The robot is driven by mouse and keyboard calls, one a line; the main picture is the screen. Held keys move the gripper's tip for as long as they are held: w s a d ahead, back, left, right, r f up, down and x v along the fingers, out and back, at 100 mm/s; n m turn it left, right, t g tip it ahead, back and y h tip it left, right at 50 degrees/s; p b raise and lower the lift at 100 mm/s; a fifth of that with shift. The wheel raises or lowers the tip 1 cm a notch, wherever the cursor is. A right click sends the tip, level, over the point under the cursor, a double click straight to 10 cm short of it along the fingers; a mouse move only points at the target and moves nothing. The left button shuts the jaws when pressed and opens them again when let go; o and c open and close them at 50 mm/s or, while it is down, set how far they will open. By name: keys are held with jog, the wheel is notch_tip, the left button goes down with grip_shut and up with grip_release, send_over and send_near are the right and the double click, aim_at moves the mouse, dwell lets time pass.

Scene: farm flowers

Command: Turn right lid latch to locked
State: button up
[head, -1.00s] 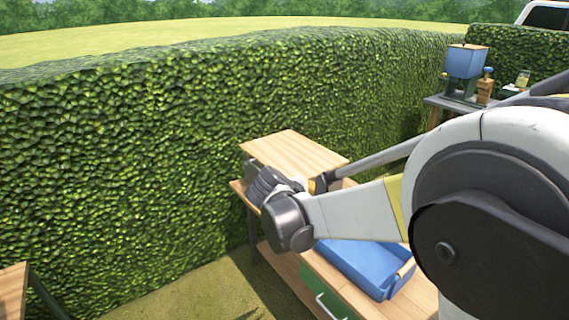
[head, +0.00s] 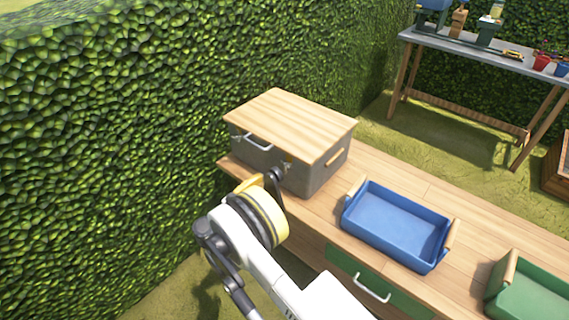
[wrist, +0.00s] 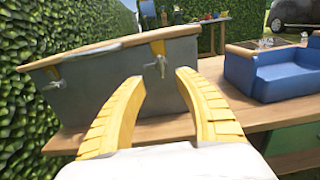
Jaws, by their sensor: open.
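A grey box (head: 318,178) with a pale wooden lid (head: 292,122) stands shut on a wooden bench. In the wrist view the grey front (wrist: 100,95) shows two metal latches with yellow plates under the lid edge. The right lid latch (wrist: 161,66) appears just beyond and between my fingertips, its metal part hanging downward. The left latch (wrist: 52,85) is further left, its metal part lying more sideways. My gripper (wrist: 160,77) is open, its yellow curved fingers empty and pointed at the box front. In the head view my gripper (head: 261,181) is in front of the box and partly hides its front.
A blue tray (head: 397,224) sits on the bench right of the box, and a green tray (head: 530,298) is further right. A drawer handle (head: 371,288) is on the bench front. A hedge (head: 110,130) rises behind. Another table (head: 470,58) stands at the back right.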

aim_at(284, 168)
jog(key=b+x, duration=0.3)
jog(key=x, duration=0.6)
jog(key=shift+d+f, duration=0.1)
jog(key=shift+w+d, duration=0.25)
jog(key=shift+w, duration=0.1)
jog(key=shift+c, duration=0.2)
grip_shut()
